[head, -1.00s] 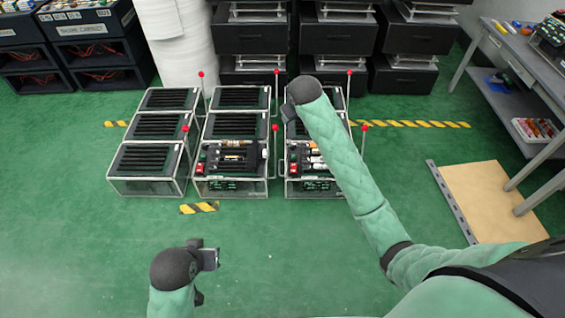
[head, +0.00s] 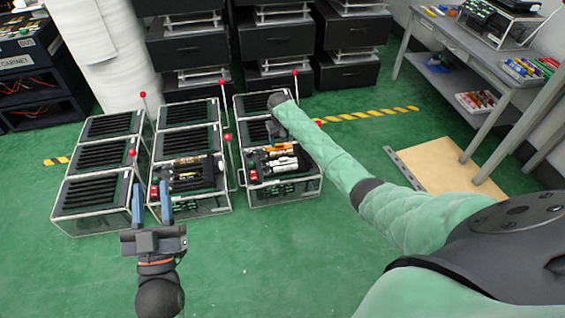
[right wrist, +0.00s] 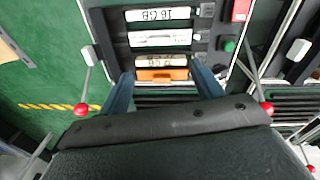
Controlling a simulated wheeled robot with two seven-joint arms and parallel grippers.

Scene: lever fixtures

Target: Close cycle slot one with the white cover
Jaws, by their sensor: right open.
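Clear-walled boxes with black slotted tops stand in three columns on the floor; I cannot tell which slot is cycle slot one. The front right box (head: 282,191) holds white and orange parts. In the right wrist view, a plain white piece (right wrist: 160,38) lies between lettered white parts, above an orange one (right wrist: 162,75); I cannot tell whether it is the white cover. My right gripper (right wrist: 163,84) is open over this box, its blue fingers apart near the orange part. My left gripper (head: 151,190) is open and empty, in front of the front left and middle boxes.
Thin levers with red balls, one at the middle column (head: 227,137), rise beside the boxes. A grey table (head: 480,60) stands at the right, with a tan board (head: 440,170) on the floor. Black drawer units (head: 190,45) stand behind. Green floor in front is clear.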

